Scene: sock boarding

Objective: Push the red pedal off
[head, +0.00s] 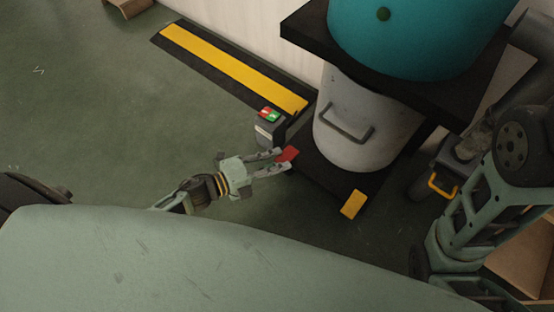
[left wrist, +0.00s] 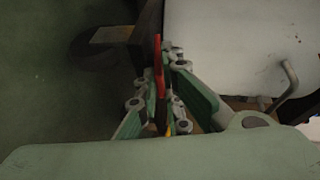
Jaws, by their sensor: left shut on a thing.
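The red pedal (head: 288,154) sits low at the left edge of the machine's dark base. My left gripper (head: 281,160) is at it, with a finger on either side. In the left wrist view the red pedal (left wrist: 158,65) stands as a thin upright strip between the fingers (left wrist: 162,90). The left gripper is shut on it. The fingers hide part of the pedal. My right arm shows at the right of the head view, but its gripper cannot be made out.
A yellow pedal (head: 353,204) is on the base's front side. A grey box with red and green buttons (head: 268,125) stands behind my left gripper. A grey drum with a handle (head: 365,125) rises above the base. The green floor (head: 90,110) at left is open.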

